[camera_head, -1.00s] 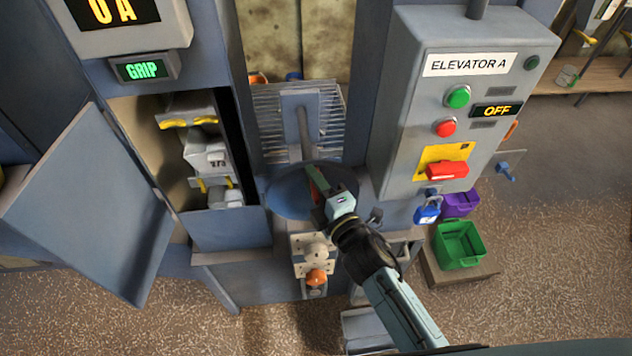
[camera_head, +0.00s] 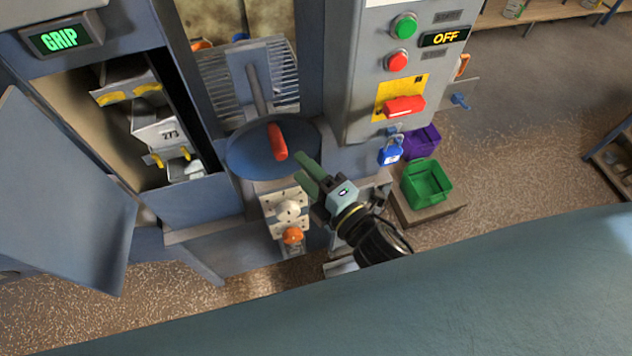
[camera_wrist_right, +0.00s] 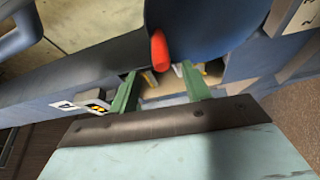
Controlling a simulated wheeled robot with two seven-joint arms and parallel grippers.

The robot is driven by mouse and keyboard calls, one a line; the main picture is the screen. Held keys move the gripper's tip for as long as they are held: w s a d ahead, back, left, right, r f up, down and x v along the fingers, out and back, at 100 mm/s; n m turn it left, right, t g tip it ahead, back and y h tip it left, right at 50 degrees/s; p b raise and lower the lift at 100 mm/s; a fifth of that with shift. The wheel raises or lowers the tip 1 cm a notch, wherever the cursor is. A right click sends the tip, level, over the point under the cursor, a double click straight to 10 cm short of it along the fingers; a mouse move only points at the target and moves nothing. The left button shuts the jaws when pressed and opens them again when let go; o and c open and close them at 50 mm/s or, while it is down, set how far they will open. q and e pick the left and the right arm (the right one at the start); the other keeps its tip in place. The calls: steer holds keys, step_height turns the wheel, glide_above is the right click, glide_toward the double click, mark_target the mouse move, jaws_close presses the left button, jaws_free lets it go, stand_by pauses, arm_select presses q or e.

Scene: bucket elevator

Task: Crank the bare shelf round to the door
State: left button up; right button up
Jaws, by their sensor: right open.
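The crank is a blue disc (camera_head: 247,152) with a red handle (camera_head: 277,142) standing on its right part. My right gripper (camera_head: 309,172) is open and empty, just to the lower right of the handle and apart from it. In the right wrist view the handle (camera_wrist_right: 160,51) shows beyond the two green fingers (camera_wrist_right: 165,98). The open door (camera_head: 62,190) at left uncovers the elevator shaft, where a shelf or bucket marked 273 (camera_head: 157,130) with yellow hooks shows. I cannot tell which shelf is bare. My left gripper is not in view.
The control box (camera_head: 365,100) at right shows OFF and carries a blue padlock (camera_head: 389,152). A panel with a white knob (camera_head: 288,210) and an orange knob (camera_head: 292,236) sits below the disc. A green bin (camera_head: 427,182) and a purple bin (camera_head: 421,141) stand at right.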

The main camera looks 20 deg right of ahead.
steer(key=shift+v, duration=1.55)
steer(key=s+d+f+m+g+h+b, duration=0.2)
steer(key=s+d+f+m, duration=0.15)
steer(key=f, duration=0.85)
steer(key=s+d+f+m+g+h+b, duration=0.2)
steer(key=f+m+g, duration=0.15)
steer(key=f, duration=0.85)
steer(key=s+d+f+m+g+h+b, duration=0.1)
steer(key=s+d+f+m+g+b, duration=0.2)
steer(key=f, duration=0.9)
steer(key=s+d+f+m+g+h+b, duration=0.1)
steer(key=s+d+f+m+g, duration=0.2)
steer(key=s+f, duration=0.6)
steer(key=s+d+f+m+g+h+b, duration=0.1)
steer(key=s+d+f+m+g, duration=0.3)
steer(key=s+f, duration=0.5)
steer(key=s+m+b, duration=0.1)
steer(key=s+m, duration=0.1)
steer(key=s, duration=0.3)
steer(key=shift+f+m+h, duration=0.35)
steer(key=shift+m+h, duration=0.05)
